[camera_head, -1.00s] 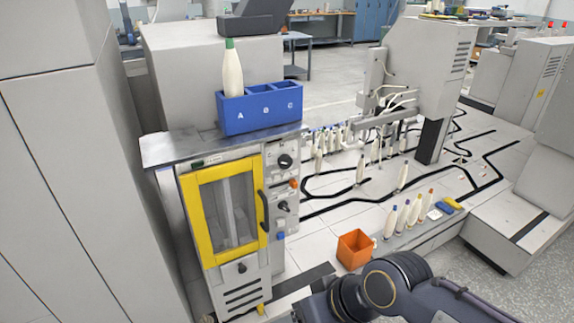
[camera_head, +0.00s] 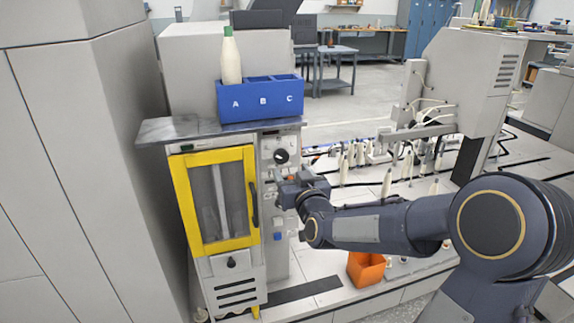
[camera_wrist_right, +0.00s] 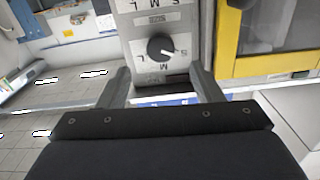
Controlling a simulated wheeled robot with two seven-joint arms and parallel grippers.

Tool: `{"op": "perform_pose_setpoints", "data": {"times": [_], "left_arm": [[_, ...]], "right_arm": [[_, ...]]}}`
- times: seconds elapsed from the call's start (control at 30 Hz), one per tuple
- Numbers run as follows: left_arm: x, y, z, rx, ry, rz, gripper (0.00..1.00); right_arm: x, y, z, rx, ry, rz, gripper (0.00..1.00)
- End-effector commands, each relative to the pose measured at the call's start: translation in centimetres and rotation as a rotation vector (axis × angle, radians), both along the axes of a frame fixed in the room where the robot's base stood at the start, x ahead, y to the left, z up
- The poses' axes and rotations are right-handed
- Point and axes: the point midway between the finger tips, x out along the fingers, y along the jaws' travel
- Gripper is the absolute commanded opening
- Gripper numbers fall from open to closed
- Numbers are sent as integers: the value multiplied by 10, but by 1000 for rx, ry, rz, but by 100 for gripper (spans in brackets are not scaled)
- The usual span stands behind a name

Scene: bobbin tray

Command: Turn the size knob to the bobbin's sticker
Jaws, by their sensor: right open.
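The bobbin (camera_head: 231,58) is a cream cone with a green top, upright in compartment A of the blue tray (camera_head: 262,100); I cannot make out a sticker on it. A dark round knob (camera_head: 282,156) shows on the grey machine panel in the head view. My right gripper (camera_head: 279,187) is just below it, in front of the panel, and hides part of the panel. In the right wrist view a black knob (camera_wrist_right: 161,47) with S, M, L letters near it lies ahead of my open, empty fingers (camera_wrist_right: 160,85), apart from them. My left gripper is not in view.
A yellow-framed door (camera_head: 180,205) with a dark handle is left of the panel. An orange bin (camera_head: 366,268) stands low on the right, under my right arm. Several bobbins (camera_head: 387,182) stand on the machine bed behind the arm. A metal top (camera_head: 180,128) juts out above the door.

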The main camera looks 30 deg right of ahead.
Motion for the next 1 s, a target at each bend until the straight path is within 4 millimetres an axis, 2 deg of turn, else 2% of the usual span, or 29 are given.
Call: {"op": "perform_pose_setpoints", "data": {"times": [0.5, 0.87, 1.0], "left_arm": [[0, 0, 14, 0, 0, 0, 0], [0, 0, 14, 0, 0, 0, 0], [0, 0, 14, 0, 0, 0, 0]], "right_arm": [[67, -17, 2, 0, -4, -2, 59], [74, -18, 1, 0, -4, -1, 59], [74, -18, 1, 0, -4, -1, 42]]}}
